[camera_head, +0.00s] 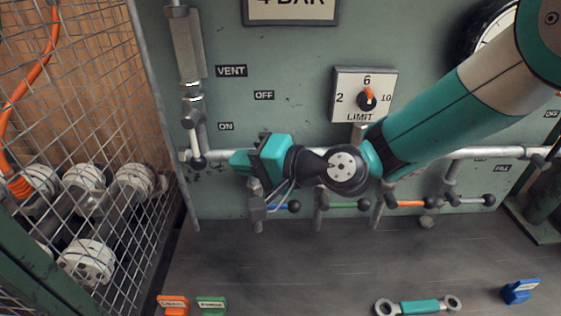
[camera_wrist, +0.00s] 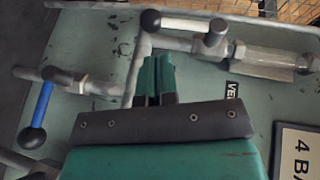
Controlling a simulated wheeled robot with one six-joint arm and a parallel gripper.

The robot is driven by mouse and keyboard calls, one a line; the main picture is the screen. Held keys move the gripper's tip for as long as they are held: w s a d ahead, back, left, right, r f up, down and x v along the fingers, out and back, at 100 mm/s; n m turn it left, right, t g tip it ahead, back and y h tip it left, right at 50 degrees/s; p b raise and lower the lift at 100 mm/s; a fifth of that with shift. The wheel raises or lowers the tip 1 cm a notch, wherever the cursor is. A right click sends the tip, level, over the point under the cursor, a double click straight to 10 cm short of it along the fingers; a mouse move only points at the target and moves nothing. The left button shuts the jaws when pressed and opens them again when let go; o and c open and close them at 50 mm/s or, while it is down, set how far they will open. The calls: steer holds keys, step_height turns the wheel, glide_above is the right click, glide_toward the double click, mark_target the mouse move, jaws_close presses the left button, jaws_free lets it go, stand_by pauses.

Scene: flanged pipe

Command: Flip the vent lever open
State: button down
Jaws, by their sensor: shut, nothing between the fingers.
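The vent lever (camera_head: 195,140) is a pale rod with a dark ball end (camera_head: 198,162), below a valve on the vertical pipe at the left of the panel. It hangs down, with its ball below the ON label (camera_head: 226,126). The VENT label (camera_head: 231,71) is higher up. In the wrist view the lever (camera_wrist: 185,24) lies across the top, ball towards the left. My gripper (camera_head: 236,161) is shut and empty, just right of the ball with a gap that is hard to judge. In the wrist view its fingertips (camera_wrist: 156,62) are together, below the lever.
A horizontal pipe (camera_head: 478,152) runs behind my gripper. Below it are a blue-handled lever (camera_head: 278,207), also in the wrist view (camera_wrist: 41,108), a green one (camera_head: 345,206) and an orange one (camera_head: 410,204). A wire cage (camera_head: 110,130) stands left. A limit dial (camera_head: 366,98) is above my wrist.

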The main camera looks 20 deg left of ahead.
steer(key=d, duration=0.6)
steer(key=shift+s+d+r+b, duration=0.35)
steer(key=shift+s+r+b, duration=0.1)
steer(key=s+d+r+n+g+h+p, duration=0.1)
steer(key=s+d+r+n+h+p, duration=0.4)
steer(key=d+r, duration=0.45)
steer(key=s+d+r+h+p, duration=0.3)
steer(key=s+d, duration=0.1)
steer(key=d, duration=0.4)
steer(key=s+d+r+n+g+h+p, duration=0.1)
steer(key=s+d+r+h+p, duration=0.2)
steer(key=d, duration=0.6)
steer(key=shift+s+d+p, duration=0.2)
steer(key=shift+s+p, duration=0.2)
steer(key=shift+s, duration=0.7)
